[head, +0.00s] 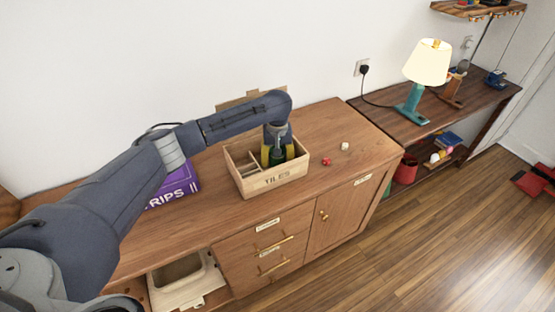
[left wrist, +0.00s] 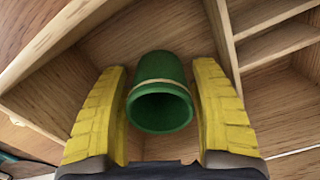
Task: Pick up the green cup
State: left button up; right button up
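The green cup (left wrist: 160,88) is in a compartment of the wooden box marked TILES (head: 270,180). In the left wrist view it has a pale band and its dark open mouth faces the camera. My left gripper (head: 277,155) reaches down into the box. In the left wrist view its yellow fingers (left wrist: 160,105) are apart, one on each side of the cup, with visible gaps between them and the cup. In the head view the cup (head: 277,158) shows only in small part between the fingers. My right gripper is not in view.
A purple box (head: 178,187) lies left of the wooden box on the cabinet top. A red die (head: 326,161) and a white die (head: 345,146) lie to its right. A lamp (head: 427,65) stands on the side shelf. The cabinet top at right is mostly clear.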

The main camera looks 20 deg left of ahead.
pick_arm(q)
jog(key=c, duration=1)
jog(key=shift+r, duration=0.15)
